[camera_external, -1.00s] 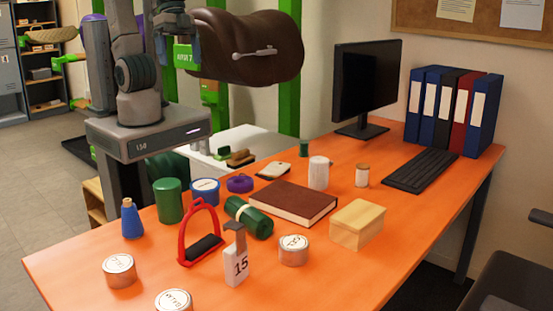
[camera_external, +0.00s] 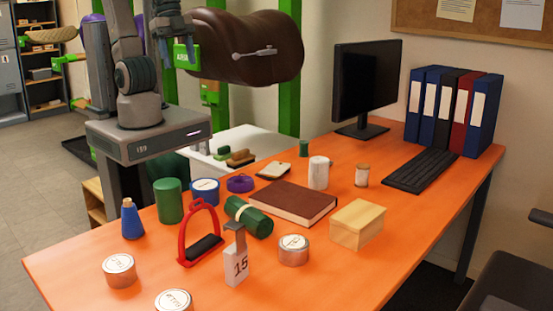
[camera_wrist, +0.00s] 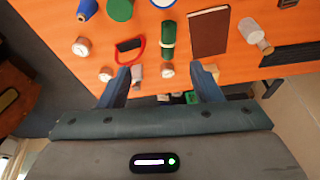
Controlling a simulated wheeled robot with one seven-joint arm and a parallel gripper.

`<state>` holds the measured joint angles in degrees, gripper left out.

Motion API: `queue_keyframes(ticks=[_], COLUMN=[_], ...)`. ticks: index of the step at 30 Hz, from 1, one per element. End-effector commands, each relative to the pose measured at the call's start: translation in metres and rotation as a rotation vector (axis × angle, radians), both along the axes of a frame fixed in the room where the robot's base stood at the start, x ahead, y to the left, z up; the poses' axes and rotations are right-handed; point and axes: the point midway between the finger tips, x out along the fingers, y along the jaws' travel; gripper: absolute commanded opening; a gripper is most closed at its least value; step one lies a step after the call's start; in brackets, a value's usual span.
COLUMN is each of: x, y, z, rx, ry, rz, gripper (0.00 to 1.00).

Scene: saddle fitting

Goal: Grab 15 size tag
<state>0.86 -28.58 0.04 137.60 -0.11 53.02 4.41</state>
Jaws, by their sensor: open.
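The size tag (camera_external: 236,265) is a white block marked 15 with a grey top piece. It stands upright near the front of the orange table, right of the red stirrup (camera_external: 200,235). In the wrist view a small grey shape that looks like the tag (camera_wrist: 138,72) sits just right of the left finger, its number not readable. My gripper (camera_wrist: 163,80) is open, its two fingers apart with nothing held between them. In the external view my gripper (camera_external: 176,42) is high at the back left, well away from the tag.
Tins stand around the tag, one at its right (camera_external: 293,250) and one at its front left (camera_external: 174,300). A green roll (camera_external: 249,217) lies behind it. A brown book (camera_external: 292,203), a wooden box (camera_external: 357,225) and a monitor (camera_external: 366,85) are farther back. A brown saddle (camera_external: 245,48) hangs near my arm.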

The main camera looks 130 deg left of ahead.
Motion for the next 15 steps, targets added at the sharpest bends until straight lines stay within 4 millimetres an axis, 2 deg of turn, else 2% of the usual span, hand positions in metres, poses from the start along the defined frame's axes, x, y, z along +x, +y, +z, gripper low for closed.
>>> queue_keyframes(ticks=[1,8,15], x=[0.016,0.093,0.173], y=[-0.003,-0.02,-0.045], z=[0.002,0.014,0.006], rx=[0.012,0.071,0.123], ry=[0.014,0.067,0.121], rz=[-0.042,-0.274,-0.517], gripper=[0.59,0.59,0.59])
